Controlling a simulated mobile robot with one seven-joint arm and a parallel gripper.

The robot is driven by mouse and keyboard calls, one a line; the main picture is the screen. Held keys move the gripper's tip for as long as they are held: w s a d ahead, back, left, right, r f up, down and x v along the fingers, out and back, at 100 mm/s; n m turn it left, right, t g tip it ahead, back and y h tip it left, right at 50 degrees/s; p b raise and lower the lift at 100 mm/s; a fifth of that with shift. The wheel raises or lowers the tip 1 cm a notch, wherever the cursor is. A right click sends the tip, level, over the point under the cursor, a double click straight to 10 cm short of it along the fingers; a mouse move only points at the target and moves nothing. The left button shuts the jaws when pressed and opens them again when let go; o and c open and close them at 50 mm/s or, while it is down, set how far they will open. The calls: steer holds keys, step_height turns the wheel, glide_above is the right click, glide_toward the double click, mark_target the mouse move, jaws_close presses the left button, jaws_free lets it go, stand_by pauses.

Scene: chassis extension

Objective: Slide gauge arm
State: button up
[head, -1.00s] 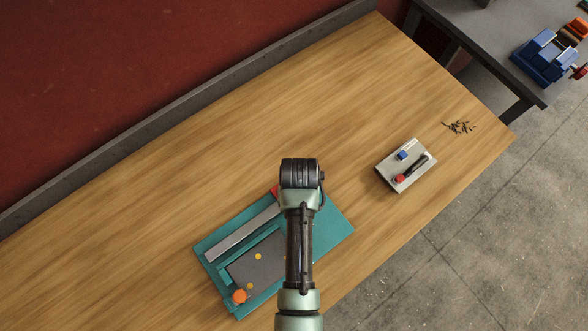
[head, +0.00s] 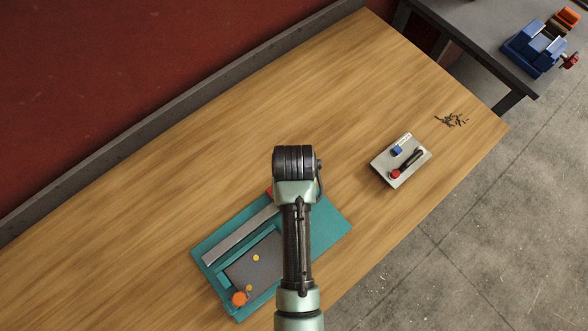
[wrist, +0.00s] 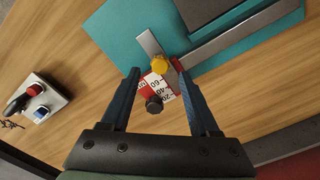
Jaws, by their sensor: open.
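A teal fixture board (head: 332,226) lies on the wooden table, partly covered by my arm in the head view. In the wrist view, the teal board (wrist: 115,38) carries a short grey metal bar (wrist: 149,42) with a yellow knob (wrist: 159,64) at its end. A red block with a white numbered scale (wrist: 158,86) and a black knob (wrist: 153,104) lies just beside it. I cannot tell which of these parts is the gauge arm. My gripper (wrist: 155,70) is open, its fingers on either side of the scale in the picture; contact is not visible.
A long grey rail (head: 240,236), a dark plate (head: 256,264) and an orange knob (head: 239,299) sit on the board. A small switch box (head: 401,160) and dark shavings (head: 452,120) lie to the right. Between board and back edge, the table is clear.

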step_height(320, 180, up, 9)
stand_by(0.8)
